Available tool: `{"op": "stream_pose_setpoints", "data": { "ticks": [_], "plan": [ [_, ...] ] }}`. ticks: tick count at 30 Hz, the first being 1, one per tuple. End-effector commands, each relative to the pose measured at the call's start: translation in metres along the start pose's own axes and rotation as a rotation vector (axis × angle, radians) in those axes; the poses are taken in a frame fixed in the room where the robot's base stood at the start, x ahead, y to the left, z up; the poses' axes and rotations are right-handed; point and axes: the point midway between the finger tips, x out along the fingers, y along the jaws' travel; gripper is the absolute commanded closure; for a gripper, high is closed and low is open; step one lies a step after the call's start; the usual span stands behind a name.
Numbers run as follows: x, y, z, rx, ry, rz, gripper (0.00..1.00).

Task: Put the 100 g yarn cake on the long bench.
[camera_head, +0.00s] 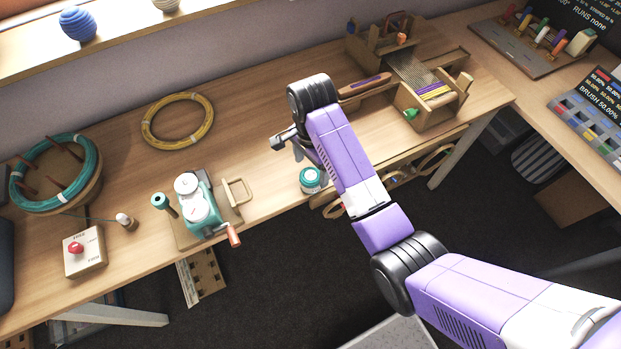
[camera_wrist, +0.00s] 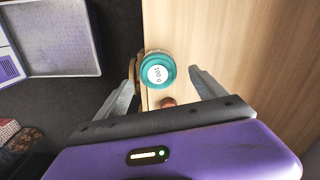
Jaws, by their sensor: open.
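The 100 g yarn cake (camera_head: 312,180) is teal with a white label on top, and stands upright at the front edge of the long bench (camera_head: 262,120). In the wrist view the cake (camera_wrist: 158,74) shows its "100 g" label and straddles the line between the bench top (camera_wrist: 250,50) and the dark floor; I cannot tell how much of its base is supported. My gripper (camera_head: 298,152) is open above the bench's front edge, and in the wrist view its fingers lie on either side of the cake with gaps. The gripper looks empty.
A teal winder (camera_head: 200,205) with a red-handled crank stands left of the cake. A yellow coil (camera_head: 178,120) lies behind it, and a swift with teal yarn (camera_head: 55,175) stands far left. A small loom (camera_head: 425,85) stands right. Hoops (camera_head: 437,158) hang under the bench front.

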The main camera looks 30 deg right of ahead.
Motion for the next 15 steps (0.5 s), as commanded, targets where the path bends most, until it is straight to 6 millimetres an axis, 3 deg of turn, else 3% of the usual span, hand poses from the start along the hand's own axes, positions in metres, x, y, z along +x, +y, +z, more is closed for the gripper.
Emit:
{"op": "stream_pose_setpoints", "data": {
  "ticks": [15],
  "plan": [
    [0.057,0.003,0.004,-0.002,0.001,-0.001,0.20]
  ]
}}
